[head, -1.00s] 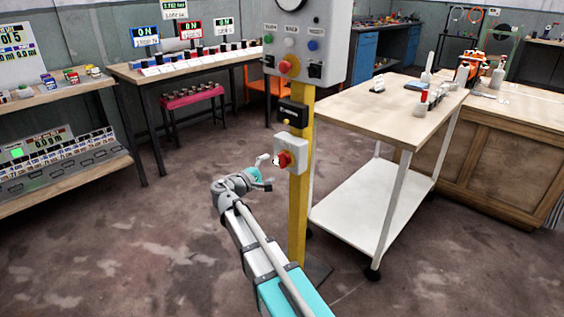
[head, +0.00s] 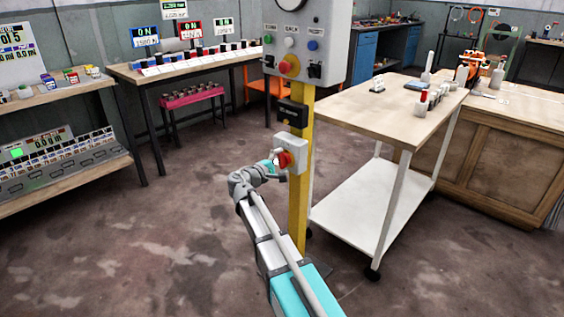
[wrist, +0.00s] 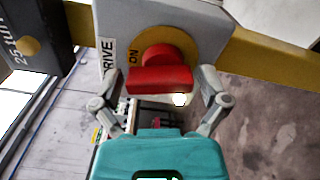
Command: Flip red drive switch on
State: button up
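The red drive switch (head: 285,159) is a rotary knob on a small grey box (head: 296,147) fixed to the yellow post. In the wrist view the red handle (wrist: 160,80) is a bar lying across the picture in front of a yellow round plate (wrist: 180,42). "DRIVE" and "ON" labels read to its left. My gripper (head: 274,163) is at the switch from its left. In the wrist view my gripper (wrist: 163,88) is open, one finger beside each end of the bar. Whether either finger touches the bar cannot be told.
The yellow post (head: 299,205) carries a dark box (head: 292,113) above the switch and a large grey control panel (head: 303,45) with buttons higher up. A wooden-topped cart (head: 390,112) stands close on the right. The floor to the left is clear.

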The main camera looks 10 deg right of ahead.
jog(key=c, duration=0.7)
jog(key=shift+m, duration=1.7)
jog(key=o, duration=1)
jog(key=shift+s, duration=0.1)
jog(key=shift+v, duration=6)
